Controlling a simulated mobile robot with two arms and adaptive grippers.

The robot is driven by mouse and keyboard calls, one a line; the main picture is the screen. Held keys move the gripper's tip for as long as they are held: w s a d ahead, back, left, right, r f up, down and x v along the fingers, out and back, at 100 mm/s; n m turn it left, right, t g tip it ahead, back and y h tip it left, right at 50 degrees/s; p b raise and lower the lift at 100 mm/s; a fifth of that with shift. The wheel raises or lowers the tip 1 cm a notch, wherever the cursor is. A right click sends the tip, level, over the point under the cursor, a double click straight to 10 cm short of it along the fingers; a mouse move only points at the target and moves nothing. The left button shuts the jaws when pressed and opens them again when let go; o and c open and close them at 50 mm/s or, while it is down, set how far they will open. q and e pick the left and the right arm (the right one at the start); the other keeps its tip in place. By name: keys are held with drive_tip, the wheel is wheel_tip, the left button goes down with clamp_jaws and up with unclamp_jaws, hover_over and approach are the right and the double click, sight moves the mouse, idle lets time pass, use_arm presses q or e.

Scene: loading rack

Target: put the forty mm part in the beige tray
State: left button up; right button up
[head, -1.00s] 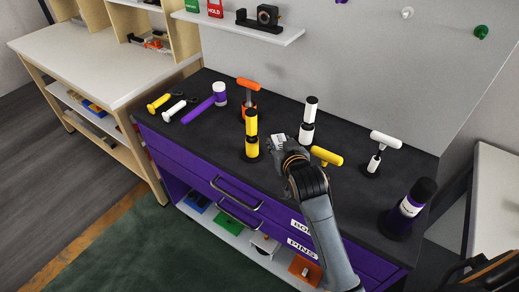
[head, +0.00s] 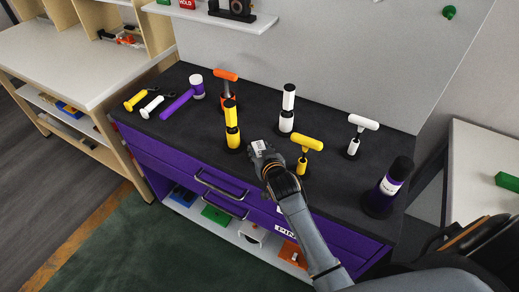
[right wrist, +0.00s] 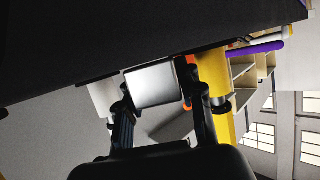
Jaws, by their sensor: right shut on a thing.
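My right gripper (head: 263,150) is over the front part of the black bench top, in front of the yellow and black cylinder. In the right wrist view its fingers (right wrist: 160,100) are shut on a small silver-grey block (right wrist: 152,84), which I take to be the forty mm part. In the head view the pale block (head: 259,147) shows at the fingertips, partly hidden by the gripper. I cannot read a size on it. I cannot make out a beige tray in either view. My left gripper is not in view.
The yellow cylinder (head: 232,126), white cylinder (head: 287,109), yellow T-handle (head: 306,144) and white T-handle (head: 362,123) stand near the gripper. A purple and black cylinder (head: 388,190) stands at the right. A pale wooden table (head: 75,55) is at left, another white table (head: 485,165) at right.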

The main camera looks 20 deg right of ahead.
drive_tip(key=shift+f, duration=0.1)
drive_tip(key=o, duration=1.2)
